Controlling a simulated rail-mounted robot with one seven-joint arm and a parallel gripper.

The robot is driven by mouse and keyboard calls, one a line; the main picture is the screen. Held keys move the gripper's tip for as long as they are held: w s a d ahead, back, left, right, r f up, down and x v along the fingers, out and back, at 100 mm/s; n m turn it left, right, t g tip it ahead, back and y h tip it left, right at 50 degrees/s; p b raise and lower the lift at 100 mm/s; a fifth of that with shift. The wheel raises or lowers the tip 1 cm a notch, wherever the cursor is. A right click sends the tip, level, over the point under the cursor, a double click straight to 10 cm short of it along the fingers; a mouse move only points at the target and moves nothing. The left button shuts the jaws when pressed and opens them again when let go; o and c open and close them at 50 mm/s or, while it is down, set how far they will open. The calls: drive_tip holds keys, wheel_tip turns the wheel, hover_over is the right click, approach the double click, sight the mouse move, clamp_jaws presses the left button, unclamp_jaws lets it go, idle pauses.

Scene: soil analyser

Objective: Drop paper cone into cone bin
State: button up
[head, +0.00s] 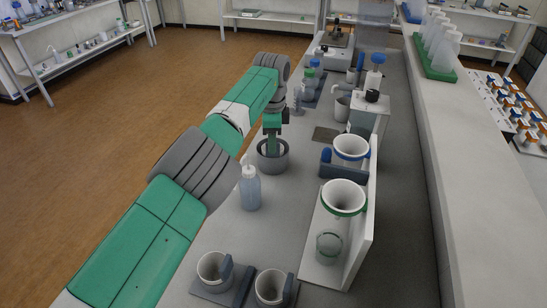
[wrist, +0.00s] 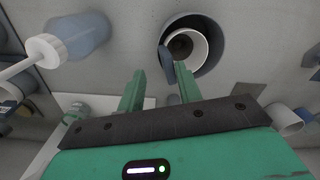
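The round grey bin (head: 285,163) stands on the bench in the head view, with my gripper (head: 272,144) upright just over its mouth. In the wrist view the bin (wrist: 217,55) is just beyond my fingertips. A white round-mouthed piece with a dark inside (wrist: 203,47), which looks like the paper cone, shows within the bin's rim. A grey-blue tab (wrist: 168,66) at its left side overlaps the rim. My gripper (wrist: 160,78) has its two green fingers apart, with nothing held between them. In the head view the bin's inside is hidden by my gripper.
A wash bottle (head: 250,188) stands close in front of the bin. Two tabbed cups (head: 213,268) sit at the near end. A green-rimmed funnel (head: 344,195) and a blue-rimmed one (head: 351,148) stand to the right. A raised shelf (head: 480,190) runs along the right.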

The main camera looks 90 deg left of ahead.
wheel_tip(320, 180, up, 8)
drive_tip(key=p, duration=0.3)
drive_tip(key=shift+f, duration=0.1)
idle(0.7)
